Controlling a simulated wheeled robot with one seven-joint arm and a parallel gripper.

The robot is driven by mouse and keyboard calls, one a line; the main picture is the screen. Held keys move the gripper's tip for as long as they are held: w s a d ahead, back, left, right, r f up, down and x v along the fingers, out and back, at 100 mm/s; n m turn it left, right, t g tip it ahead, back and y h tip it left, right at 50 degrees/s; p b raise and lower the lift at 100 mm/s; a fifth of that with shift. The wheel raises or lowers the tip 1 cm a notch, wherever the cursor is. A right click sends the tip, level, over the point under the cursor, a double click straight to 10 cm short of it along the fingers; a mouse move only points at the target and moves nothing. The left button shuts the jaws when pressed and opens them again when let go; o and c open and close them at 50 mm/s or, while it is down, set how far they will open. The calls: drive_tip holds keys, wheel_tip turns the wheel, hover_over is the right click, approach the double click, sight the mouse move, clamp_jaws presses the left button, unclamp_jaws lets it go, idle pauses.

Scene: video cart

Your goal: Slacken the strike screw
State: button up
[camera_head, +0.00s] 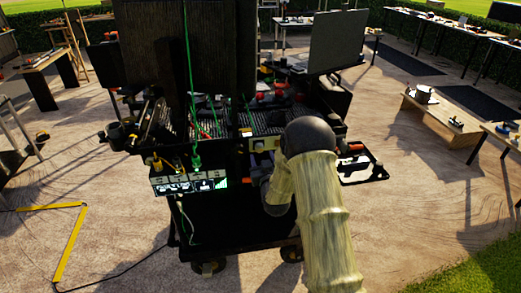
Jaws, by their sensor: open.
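The video cart (240,235) stands in the middle of the head view, dark and crowded with gear. I cannot make out the strike screw; it is too small to tell or hidden. My arm reaches up from the bottom right in a pale sleeve, with a dark rounded joint in front of the cart's right half. My gripper cannot be seen; my own arm covers that area.
A lit panel (189,182) with cables is on the cart's front left. A black holder frame (363,172) juts out to its right. Dark monitors (338,42) stand on top. A low wooden bench (440,117) stands farther right. Open paving lies between.

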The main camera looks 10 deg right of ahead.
sight(260, 150)
drive_tip(key=shift+w+p, duration=0.4)
drive_tip(key=shift+w, duration=1.85)
drive_tip(key=c, duration=1)
